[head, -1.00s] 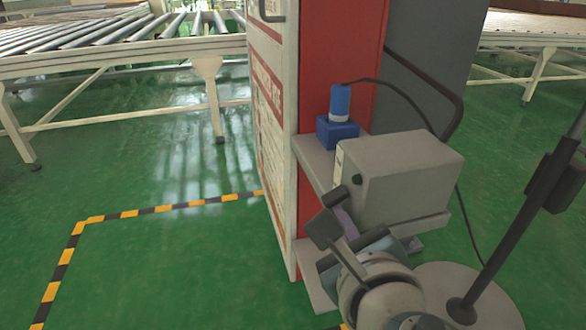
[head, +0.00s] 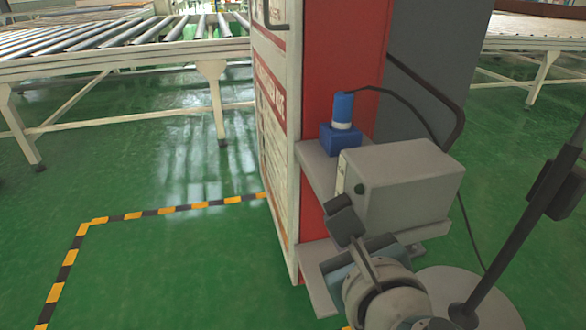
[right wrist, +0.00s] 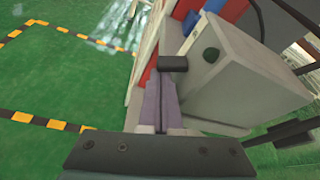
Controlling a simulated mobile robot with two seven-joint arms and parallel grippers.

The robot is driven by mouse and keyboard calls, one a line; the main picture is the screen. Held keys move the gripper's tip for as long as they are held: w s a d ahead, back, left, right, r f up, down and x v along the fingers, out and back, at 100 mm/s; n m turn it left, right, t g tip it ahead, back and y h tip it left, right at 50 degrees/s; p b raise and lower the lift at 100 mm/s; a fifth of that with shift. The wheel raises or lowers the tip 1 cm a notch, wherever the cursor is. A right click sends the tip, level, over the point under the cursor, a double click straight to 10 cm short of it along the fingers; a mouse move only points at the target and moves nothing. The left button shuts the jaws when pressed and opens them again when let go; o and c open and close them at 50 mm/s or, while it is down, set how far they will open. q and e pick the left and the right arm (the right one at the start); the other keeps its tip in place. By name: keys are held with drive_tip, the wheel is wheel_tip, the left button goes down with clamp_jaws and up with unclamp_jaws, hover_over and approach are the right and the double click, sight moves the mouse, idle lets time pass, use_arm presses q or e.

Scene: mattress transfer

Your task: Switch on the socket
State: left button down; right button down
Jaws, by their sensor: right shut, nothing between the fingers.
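A grey box (head: 400,185) stands on a shelf at the side of the red and white cabinet, and also fills the right of the right wrist view (right wrist: 245,85). My left gripper is out of view.
The cabinet (head: 275,130) stands left of the box. A black cable (head: 405,100) runs from the plug. A dark pole on a round base (head: 440,285) stands at the right. Roller conveyors (head: 110,55) are behind. Green floor with striped tape (head: 165,211) is clear at left.

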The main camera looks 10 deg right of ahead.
sight(334, 206)
drive_tip(key=r+m+y+p, duration=0.1)
drive_tip(key=m, duration=0.1)
drive_tip(key=m+y, duration=0.1)
drive_tip(key=m, duration=0.1)
drive_tip(key=shift+a+r+p, duration=0.35)
drive_tip(key=shift+p, duration=0.05)
drive_tip(key=shift+r+p, duration=0.8)
drive_tip(key=shift+p, duration=0.05)
drive_tip(key=shift+a, duration=0.1)
drive_tip(key=shift+r, duration=0.15)
